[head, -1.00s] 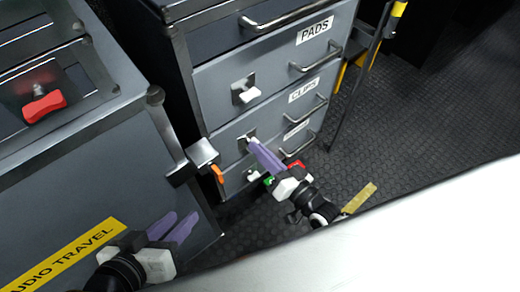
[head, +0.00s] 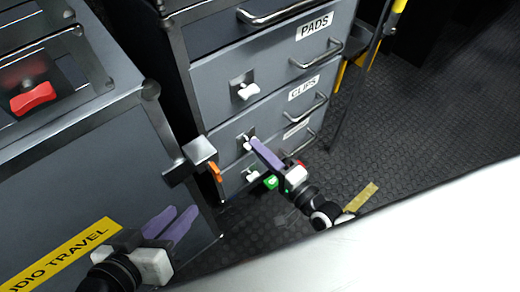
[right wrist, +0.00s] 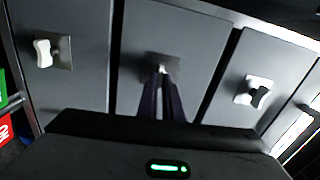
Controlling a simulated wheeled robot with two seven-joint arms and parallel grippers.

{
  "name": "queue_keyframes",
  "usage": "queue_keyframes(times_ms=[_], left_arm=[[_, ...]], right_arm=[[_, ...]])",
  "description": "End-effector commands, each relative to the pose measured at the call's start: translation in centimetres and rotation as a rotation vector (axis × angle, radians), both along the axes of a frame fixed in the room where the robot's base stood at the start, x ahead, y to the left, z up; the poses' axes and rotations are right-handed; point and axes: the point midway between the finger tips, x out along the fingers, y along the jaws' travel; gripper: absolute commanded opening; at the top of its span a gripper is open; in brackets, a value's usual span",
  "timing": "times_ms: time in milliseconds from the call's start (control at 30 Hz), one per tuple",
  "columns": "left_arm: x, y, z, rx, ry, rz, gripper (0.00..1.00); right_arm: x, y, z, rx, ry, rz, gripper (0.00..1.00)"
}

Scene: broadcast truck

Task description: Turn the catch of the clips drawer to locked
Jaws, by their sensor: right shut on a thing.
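The clips drawer (head: 226,137) is a grey drawer front with a CLIPS label (head: 304,88), below the PADS drawer. Its catch (head: 246,145) is a small pale knob on a square metal plate, mostly hidden by the fingers. My right gripper (head: 253,143) is shut on this catch. In the right wrist view the dark fingers (right wrist: 162,80) close around the knob at the plate (right wrist: 178,67); its exact angle is hard to tell. My left gripper (head: 177,220) is empty, its purple fingers apart, in front of the left cabinet.
Similar white catches sit on the PADS drawer (head: 246,91) and the lowest drawer (head: 252,176). A metal bracket (head: 199,152) with an orange tab (head: 215,171) stands close left of my right gripper. Open floor (head: 430,120) lies right.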

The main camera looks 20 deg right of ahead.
Motion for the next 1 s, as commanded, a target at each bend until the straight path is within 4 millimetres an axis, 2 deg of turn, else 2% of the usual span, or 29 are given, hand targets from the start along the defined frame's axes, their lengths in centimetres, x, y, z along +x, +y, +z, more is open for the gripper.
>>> queue_keyframes(times_ms=[300, 733, 767, 833, 1000], left_arm=[[0.02, -0.17, 0.43, -0.011, -0.011, -0.001, 0.31], [-0.09, -0.21, 0.3, -0.012, -0.007, -0.002, 0.31], [-0.09, -0.22, 0.28, -0.012, -0.007, -0.002, 0.31], [-0.09, -0.21, 0.26, -0.011, -0.006, -0.002, 0.31], [-0.11, -0.21, 0.22, -0.011, -0.005, -0.002, 0.31]], right_arm=[[0.05, 0.04, 0.01, 0.074, 0.026, 0.001, 0.0], [0.06, 0.05, 0.04, 0.081, 0.028, 0.0, 0.0], [0.06, 0.05, 0.04, 0.081, 0.028, 0.0, 0.11], [0.05, 0.04, 0.03, 0.081, 0.028, 0.0, 0.23], [0.03, 0.02, 0.01, 0.079, 0.028, 0.0, 0.25]])
